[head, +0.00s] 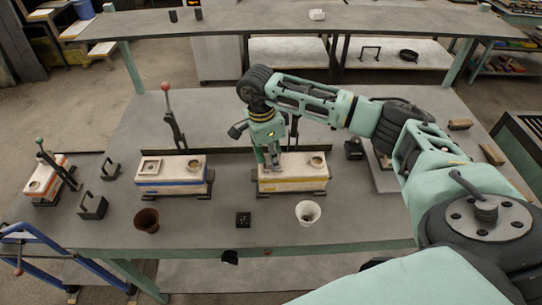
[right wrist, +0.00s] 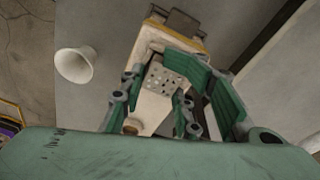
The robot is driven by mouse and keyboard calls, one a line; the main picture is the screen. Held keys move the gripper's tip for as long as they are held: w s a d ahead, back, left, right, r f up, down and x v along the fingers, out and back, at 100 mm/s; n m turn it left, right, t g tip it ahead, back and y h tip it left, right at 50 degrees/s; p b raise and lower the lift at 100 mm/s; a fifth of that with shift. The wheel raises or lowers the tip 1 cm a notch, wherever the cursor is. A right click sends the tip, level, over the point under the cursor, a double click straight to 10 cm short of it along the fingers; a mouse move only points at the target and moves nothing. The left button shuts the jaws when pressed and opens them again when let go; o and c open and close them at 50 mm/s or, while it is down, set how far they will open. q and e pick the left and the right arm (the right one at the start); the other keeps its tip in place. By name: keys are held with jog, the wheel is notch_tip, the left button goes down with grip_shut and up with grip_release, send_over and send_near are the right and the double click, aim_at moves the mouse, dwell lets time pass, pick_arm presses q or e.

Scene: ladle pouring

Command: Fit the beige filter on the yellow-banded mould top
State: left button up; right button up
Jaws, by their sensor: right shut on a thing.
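The yellow-banded mould (head: 292,184) stands on the table in the middle of the head view, with a round opening at the right of its top. It also shows in the right wrist view (right wrist: 147,108). My right gripper (head: 271,165) points down over the left part of its top. In the right wrist view the gripper is shut on the beige filter (right wrist: 163,79), a pale plate with several holes, which lies between the fingers over the mould top. I cannot tell whether the filter touches the mould or sits in its recess. My left gripper is not in view.
A blue-banded mould (head: 171,184) and a red-banded mould (head: 43,186) stand to the left. A white cup (head: 308,212), a brown cup (head: 147,220) and a small black block (head: 243,218) stand in front. A lever (head: 174,118) rises behind the blue-banded mould.

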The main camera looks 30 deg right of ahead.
jog(key=shift+s+f, duration=0.1)
jog(key=shift+f, duration=0.05)
jog(key=o, duration=1.1)
jog(key=shift+c, duration=0.2)
jog(key=shift+w+r, duration=0.2)
jog(key=shift+r, duration=0.35)
notch_tip(320, 180, up, 11)
jog(key=a, duration=0.1)
jog(key=shift+w+a+f, duration=0.15)
jog(key=shift+w, duration=0.2)
